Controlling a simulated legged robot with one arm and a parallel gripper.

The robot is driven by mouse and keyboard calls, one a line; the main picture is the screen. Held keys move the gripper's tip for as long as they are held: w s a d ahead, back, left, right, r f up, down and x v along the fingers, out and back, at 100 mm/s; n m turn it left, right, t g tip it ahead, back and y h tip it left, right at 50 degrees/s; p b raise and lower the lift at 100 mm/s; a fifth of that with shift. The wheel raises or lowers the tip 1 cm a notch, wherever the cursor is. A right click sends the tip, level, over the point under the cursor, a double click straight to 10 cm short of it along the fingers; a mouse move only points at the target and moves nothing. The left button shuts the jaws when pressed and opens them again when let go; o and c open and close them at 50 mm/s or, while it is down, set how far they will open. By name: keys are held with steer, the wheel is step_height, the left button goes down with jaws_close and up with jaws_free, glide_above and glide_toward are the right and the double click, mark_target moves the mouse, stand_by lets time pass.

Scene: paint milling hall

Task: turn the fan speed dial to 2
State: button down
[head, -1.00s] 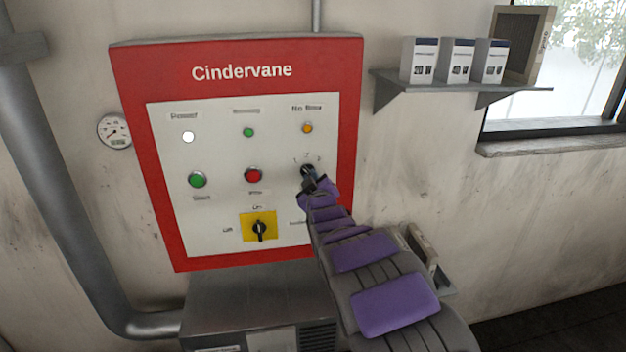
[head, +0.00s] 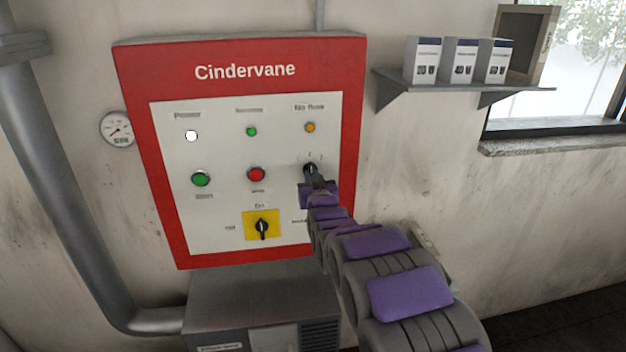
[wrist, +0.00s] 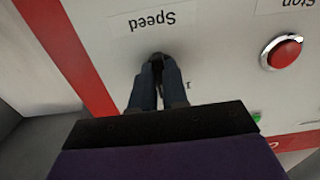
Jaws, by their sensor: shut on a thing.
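The speed dial (head: 310,168) is a small dark knob at the right of the white control panel, below the amber light. Small numerals stand above it. In the wrist view, which is upside down, the knob (wrist: 157,59) shows between my fingertips under the inverted "Speed" label, with a "1" beside it. My gripper (head: 313,176) is shut on the dial. In the wrist view my two dark fingers (wrist: 157,74) press in on its sides. The fingers cover most of the dial, so I cannot tell which number its pointer faces.
The red-framed Cindervane panel (head: 240,52) also carries a green button (head: 200,179), a red button (head: 256,174) and a yellow-backed rotary switch (head: 262,227). A shelf (head: 465,87) with boxes is at the right. A grey cabinet (head: 250,305) stands below.

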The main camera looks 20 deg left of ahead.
steer(key=shift+a+r, duration=0.1)
steer(key=shift+r, duration=0.3)
steer(key=c, duration=1.3)
jaws_free()
steer(key=shift+f, duration=0.15)
steer(key=shift+o, duration=0.8)
steer(key=shift+f, duration=0.15)
steer(key=p+v, duration=0.1)
steer(key=v, duration=1.6)
steer(key=shift+s, duration=0.15)
steer(key=shift+a+f, duration=0.1)
